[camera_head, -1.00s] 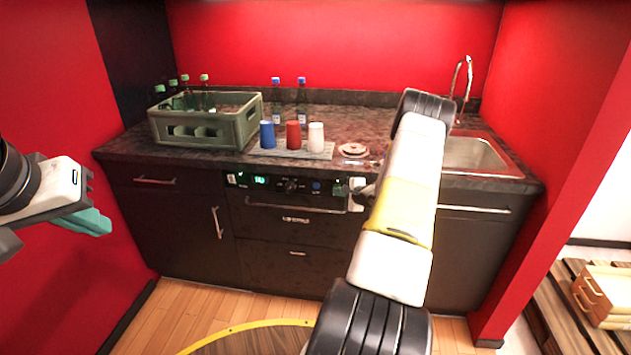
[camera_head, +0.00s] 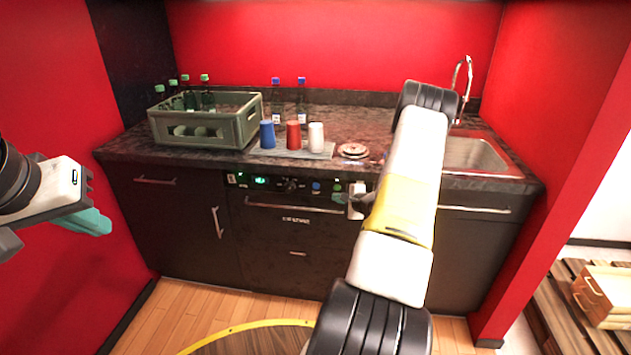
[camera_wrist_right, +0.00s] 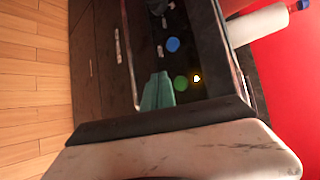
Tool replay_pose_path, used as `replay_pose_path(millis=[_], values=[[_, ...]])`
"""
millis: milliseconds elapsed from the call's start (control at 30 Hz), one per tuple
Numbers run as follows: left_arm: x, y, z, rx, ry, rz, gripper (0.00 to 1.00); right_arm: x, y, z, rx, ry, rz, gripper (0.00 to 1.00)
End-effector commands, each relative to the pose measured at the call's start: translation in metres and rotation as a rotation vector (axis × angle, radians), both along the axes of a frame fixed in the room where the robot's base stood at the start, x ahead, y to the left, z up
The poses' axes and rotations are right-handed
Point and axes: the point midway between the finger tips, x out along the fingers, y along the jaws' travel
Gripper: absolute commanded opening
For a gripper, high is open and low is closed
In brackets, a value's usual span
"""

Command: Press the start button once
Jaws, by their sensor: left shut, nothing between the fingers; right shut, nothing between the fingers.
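The dark control panel (camera_head: 275,185) on the front of the counter carries a green lit display (camera_head: 261,181), a knob, a blue button (camera_head: 316,187) and a green button (camera_head: 337,187). Labels are too small to read, so I cannot tell which is the start button. The wrist view shows the blue button (camera_wrist_right: 173,44) and the green button (camera_wrist_right: 181,83). My right gripper (camera_head: 340,198) is shut and empty, just below the green button. In the wrist view its teal fingertips (camera_wrist_right: 158,78) lie left of that button; contact is not clear. My left gripper (camera_head: 98,222) is shut and empty, far left.
A handle bar (camera_head: 290,208) runs below the panel. On the counter are a green crate (camera_head: 205,130) with bottles, blue (camera_head: 268,135), red (camera_head: 293,135) and white (camera_head: 316,137) cups, and a small round plate (camera_head: 352,150). A sink (camera_head: 475,155) is at right.

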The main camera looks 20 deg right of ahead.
Motion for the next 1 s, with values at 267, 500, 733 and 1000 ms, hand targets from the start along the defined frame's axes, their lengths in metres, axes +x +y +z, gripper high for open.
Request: replay_pose_path(millis=[267, 500, 733, 1000], values=[[0.0, 0.0, 0.0, 0.0, 0.0, 0.0, 0.0, -0.019, 0.012, 0.0, 0.001, 0.001, 0.0, 0.0], [0.0, 0.0, 0.0, 0.0, 0.0, 0.0, 0.0, -0.02, 0.013, 0.0, 0.0, 0.0, 0.0, 0.0], [0.0, 0.0, 0.0, 0.0, 0.0, 0.0, 0.0, -0.02, 0.013, 0.0, 0.0, 0.0, 0.0, 0.0], [0.0, 0.0, 0.0, 0.0, 0.0, 0.0, 0.0, -0.02, 0.012, 0.0, 0.0, 0.0, 0.0, 0.0]])
